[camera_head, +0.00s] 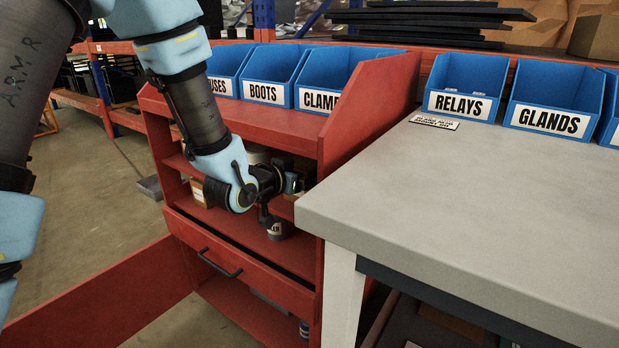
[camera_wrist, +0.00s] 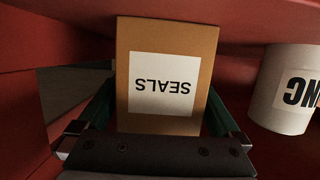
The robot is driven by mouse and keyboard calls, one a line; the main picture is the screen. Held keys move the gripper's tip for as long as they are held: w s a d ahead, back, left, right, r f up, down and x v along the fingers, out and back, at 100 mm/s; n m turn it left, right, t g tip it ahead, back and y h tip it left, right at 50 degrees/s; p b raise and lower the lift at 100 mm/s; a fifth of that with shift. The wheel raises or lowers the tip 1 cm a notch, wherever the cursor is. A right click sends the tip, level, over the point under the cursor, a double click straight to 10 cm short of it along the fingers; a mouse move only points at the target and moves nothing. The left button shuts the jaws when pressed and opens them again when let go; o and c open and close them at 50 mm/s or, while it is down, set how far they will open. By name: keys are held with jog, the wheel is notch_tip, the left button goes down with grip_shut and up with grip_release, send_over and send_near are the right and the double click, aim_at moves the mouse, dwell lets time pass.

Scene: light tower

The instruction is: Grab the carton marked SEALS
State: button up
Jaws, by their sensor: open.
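The carton marked SEALS (camera_wrist: 165,125) is a brown box with a white label, upside down in the wrist view. It fills the middle of that view, between the two green-edged fingers of my gripper (camera_wrist: 160,105). The fingers stand apart, one on each side of the carton, and I see no clear grip on it. In the head view my gripper (camera_head: 288,185) reaches into the red cabinet's shelf space. The SEALS carton cannot be made out there, as my wrist and gripper cover that area.
A white can (camera_wrist: 285,92) with a partly visible label stands close beside the carton. Red shelf panels enclose the gripper. A grey worktop (camera_head: 470,200) stands right.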

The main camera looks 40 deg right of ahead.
jog(key=shift+d+f, duration=0.1)
jog(key=shift+d, duration=0.2)
jog(key=shift+c, duration=0.2)
jog(key=c, duration=1.4)
jog(key=shift+r, duration=0.2)
